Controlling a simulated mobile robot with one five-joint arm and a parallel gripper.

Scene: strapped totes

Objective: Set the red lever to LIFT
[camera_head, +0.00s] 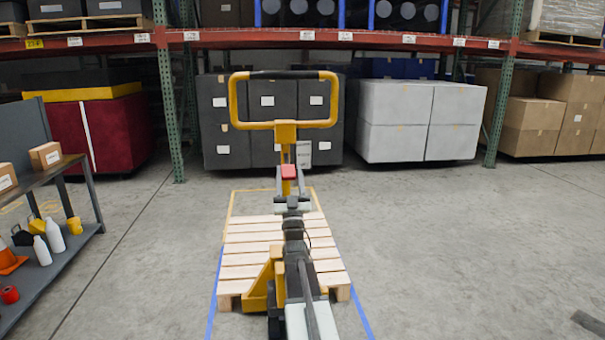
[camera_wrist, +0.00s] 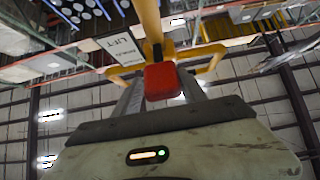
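The red lever (camera_head: 288,171) is a small red block on the yellow pallet jack's handle post, below the looped yellow handle (camera_head: 285,125). In the wrist view the red lever (camera_wrist: 161,82) is close ahead, near the middle. My gripper (camera_head: 289,176) is open around it, one grey finger on each side. In the wrist view my gripper (camera_wrist: 160,92) shows a gap between the right finger and the lever; whether the left finger touches is unclear. A pale label plate (camera_wrist: 121,46) beside the post reads LIFT; its other text is too small to read.
A wooden pallet (camera_head: 245,250) lies under my arm inside floor tape. Dark totes (camera_head: 265,95), pale totes (camera_head: 455,105) and cardboard boxes (camera_head: 570,110) stand along the rack behind. A workbench (camera_head: 70,160) is on the left. The floor at right is mostly clear.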

